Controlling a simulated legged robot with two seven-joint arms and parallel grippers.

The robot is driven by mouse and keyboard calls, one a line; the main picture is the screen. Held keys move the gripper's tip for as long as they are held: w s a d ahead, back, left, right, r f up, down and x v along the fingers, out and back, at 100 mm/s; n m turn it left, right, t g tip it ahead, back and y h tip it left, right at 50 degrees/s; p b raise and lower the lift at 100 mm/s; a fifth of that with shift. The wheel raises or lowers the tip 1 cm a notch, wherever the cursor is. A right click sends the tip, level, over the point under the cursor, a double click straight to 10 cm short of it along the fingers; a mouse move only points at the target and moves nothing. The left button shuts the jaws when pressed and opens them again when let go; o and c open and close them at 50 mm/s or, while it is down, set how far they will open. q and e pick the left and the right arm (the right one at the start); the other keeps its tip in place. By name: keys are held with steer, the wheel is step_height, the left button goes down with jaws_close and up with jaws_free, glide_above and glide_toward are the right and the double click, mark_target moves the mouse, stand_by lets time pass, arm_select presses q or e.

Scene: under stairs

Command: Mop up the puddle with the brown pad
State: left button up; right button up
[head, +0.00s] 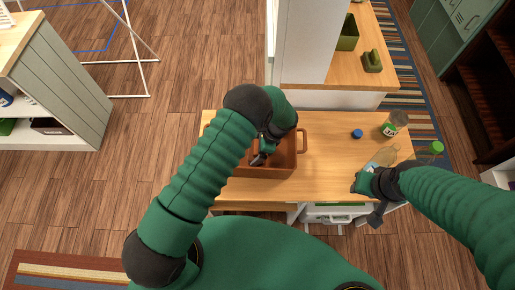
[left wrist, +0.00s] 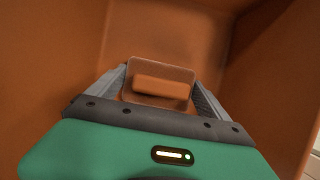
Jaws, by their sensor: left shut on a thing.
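The brown pad (left wrist: 160,85) is a small brown block with a raised grip, seen between my left fingers in the left wrist view. My left gripper (head: 261,152) is shut on it, down inside a brown, open box (head: 268,172) on the wooden table. In the head view my left arm and hand hide the pad and part of the box. My right gripper (head: 368,183) is by the table's front edge, apart from the box; its fingers do not show clearly. I cannot make out a puddle in either view.
A white pillar (head: 303,45) rises behind the box. The table (head: 328,160) is bare between the box and the bottles.

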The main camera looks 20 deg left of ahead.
arm_select(q)
steer(key=shift+s+a, duration=0.15)
steer(key=shift+a, duration=0.4)
steer(key=shift+s+a+p, duration=0.2)
steer(key=shift+a+p, duration=0.15)
steer(key=shift+a, duration=0.5)
steer(key=shift+w+d+f+b, duration=0.15)
steer(key=shift+d+b, duration=0.2)
steer(key=shift+d, duration=0.2)
steer(key=shift+w+d+b, duration=0.2)
steer(key=shift+d+b, duration=0.15)
steer(key=shift+d, duration=0.45)
steer(key=shift+w+d+b, duration=0.15)
steer(key=shift+d+b, duration=0.25)
steer(key=shift+d, duration=0.4)
steer(key=shift+w+d+b, duration=0.2)
steer(key=shift+d+b, duration=0.15)
steer(key=shift+d, duration=0.45)
